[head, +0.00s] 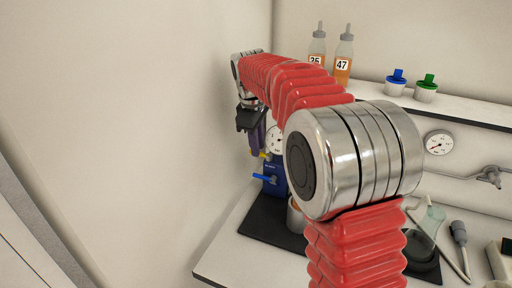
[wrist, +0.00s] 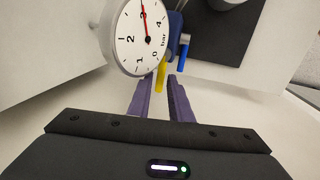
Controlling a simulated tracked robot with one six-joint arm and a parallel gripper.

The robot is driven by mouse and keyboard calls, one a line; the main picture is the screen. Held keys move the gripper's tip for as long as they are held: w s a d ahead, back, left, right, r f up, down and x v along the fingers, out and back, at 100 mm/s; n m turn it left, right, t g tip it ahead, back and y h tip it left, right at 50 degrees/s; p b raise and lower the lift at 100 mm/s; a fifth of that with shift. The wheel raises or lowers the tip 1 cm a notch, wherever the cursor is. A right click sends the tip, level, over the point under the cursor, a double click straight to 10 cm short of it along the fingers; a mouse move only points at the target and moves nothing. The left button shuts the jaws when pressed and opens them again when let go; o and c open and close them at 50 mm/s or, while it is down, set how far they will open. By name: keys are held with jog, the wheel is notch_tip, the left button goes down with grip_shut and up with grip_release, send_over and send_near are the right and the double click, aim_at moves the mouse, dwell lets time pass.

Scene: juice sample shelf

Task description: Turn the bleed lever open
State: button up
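A blue pump body (head: 273,186) stands on a black mat and carries a round white gauge (wrist: 130,42). The gauge's red needle points near 3 bar. A yellow lever (wrist: 161,74) and a blue lever (wrist: 183,54) stick out below the gauge in the wrist view. The blue lever also shows in the head view (head: 264,178), pointing left. Neither shows a label, so I cannot tell which is the bleed lever. The yellow lever's end lies near the gap between the fingertips; contact cannot be told.
The white wall is close on the left in the head view. A shelf (head: 460,108) holds two orange bottles and two small capped jars. Another gauge (head: 438,142) and a tap (head: 490,176) are on the right wall. My arm hides part of the bench.

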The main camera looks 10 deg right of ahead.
jog(key=shift+f, duration=0.6)
jog(key=shift+c, duration=0.6)
jog(key=shift+w, duration=0.1)
grip_shut()
jog(key=shift+d+r, duration=0.1)
jog(key=shift+a, duration=0.25)
jog(key=shift+d, duration=0.1)
